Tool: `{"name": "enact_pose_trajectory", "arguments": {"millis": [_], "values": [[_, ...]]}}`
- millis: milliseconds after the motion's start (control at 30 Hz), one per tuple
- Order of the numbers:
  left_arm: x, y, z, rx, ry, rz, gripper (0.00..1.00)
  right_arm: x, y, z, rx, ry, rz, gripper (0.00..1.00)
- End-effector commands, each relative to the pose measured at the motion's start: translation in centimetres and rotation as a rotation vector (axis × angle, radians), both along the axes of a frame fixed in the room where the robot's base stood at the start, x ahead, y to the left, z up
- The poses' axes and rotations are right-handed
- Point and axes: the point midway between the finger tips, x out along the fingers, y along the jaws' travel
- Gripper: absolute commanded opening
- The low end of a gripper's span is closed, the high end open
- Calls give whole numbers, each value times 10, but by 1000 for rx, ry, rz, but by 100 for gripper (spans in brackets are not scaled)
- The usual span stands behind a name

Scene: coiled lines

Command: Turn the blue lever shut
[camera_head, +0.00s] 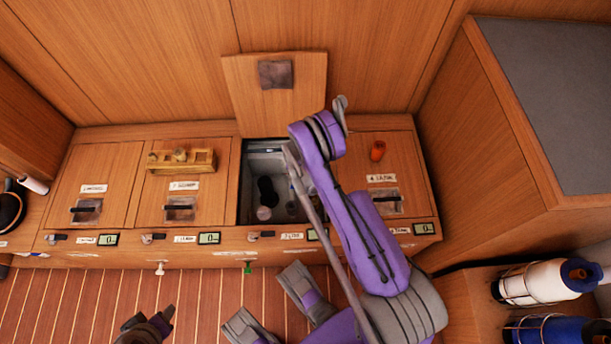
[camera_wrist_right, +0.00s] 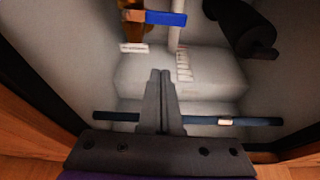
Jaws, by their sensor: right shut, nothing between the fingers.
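The blue lever (camera_wrist_right: 165,18) shows in the right wrist view, near the top edge. It lies sideways from a brass valve body (camera_wrist_right: 135,28), its right end by a white pipe (camera_wrist_right: 174,36). My right gripper (camera_wrist_right: 161,74) is shut and empty, pointing into the open compartment (camera_head: 247,185). Its fingertips appear below the lever in the picture, with a visible gap; depth is hard to judge. In the head view my right arm reaches over the compartment, hiding its right part, and the lever cannot be made out. My left gripper (camera_head: 163,320) is at the bottom edge, away from the bench, its opening unclear.
The raised wooden lid (camera_head: 285,100) stands behind the compartment. Inside are a black cylinder (camera_wrist_right: 240,28) and a dark blue hose (camera_wrist_right: 190,119) crossing below the fingertips. A wooden rack (camera_head: 182,161) and an orange item (camera_head: 377,150) sit on neighbouring lids.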

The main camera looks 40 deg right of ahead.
Motion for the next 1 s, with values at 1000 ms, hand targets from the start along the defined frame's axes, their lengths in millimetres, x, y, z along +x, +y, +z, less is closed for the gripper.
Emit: {"name": "enact_pose_trajectory", "arguments": {"millis": [1000], "values": [[3,0,-24,0,8,0,50,-4,6,-94,0,0,-1,0]]}}
